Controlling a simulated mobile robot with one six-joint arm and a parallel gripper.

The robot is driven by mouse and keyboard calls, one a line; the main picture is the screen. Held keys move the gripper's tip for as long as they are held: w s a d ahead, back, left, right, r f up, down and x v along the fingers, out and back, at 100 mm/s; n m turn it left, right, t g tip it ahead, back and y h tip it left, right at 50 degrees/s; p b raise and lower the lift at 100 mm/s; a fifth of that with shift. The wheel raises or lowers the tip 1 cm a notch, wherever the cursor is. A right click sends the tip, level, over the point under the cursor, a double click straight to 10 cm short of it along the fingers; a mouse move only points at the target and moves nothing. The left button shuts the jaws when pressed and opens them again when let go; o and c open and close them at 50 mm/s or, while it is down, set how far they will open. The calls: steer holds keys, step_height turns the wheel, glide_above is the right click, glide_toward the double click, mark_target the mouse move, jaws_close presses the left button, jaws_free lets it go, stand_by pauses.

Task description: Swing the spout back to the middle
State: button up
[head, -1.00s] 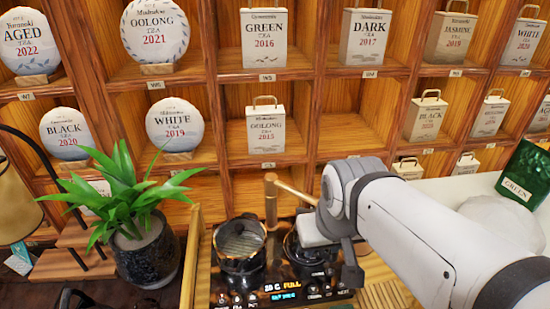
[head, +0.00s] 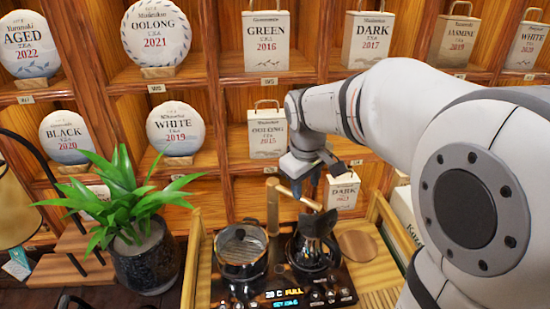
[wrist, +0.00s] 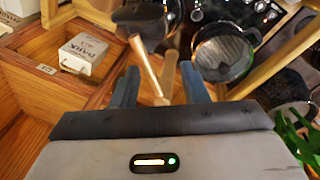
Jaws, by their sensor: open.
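The spout (head: 296,196) is a wooden-looking bar on an upright post (head: 272,215) behind the stove. It points right and forward, its end over the dark kettle (head: 312,250) on the right burner. In the wrist view the spout (wrist: 146,66) and its post show between my fingers, apart from both as far as I can see. My gripper (head: 306,186) is open and empty, just above and behind the spout in the head view. In the wrist view my gripper (wrist: 160,84) has its two blue-grey fingers spread wide.
The tea shelf (head: 300,100) rises close behind. A Dark tea box (head: 342,190) sits low behind my gripper. A plant (head: 140,230) stands left.

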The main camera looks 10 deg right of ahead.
steer(key=w+f+n, duration=0.3)
steer(key=w, duration=0.5)
steer(key=shift+g+h, duration=0.3)
steer(key=f, duration=0.5)
steer(key=w+f+p, duration=0.1)
steer(key=f, duration=0.1)
steer(key=shift+d+f, duration=0.1)
steer(key=shift+f, duration=0.1)
steer(key=shift+c, duration=0.5)
jaws_close()
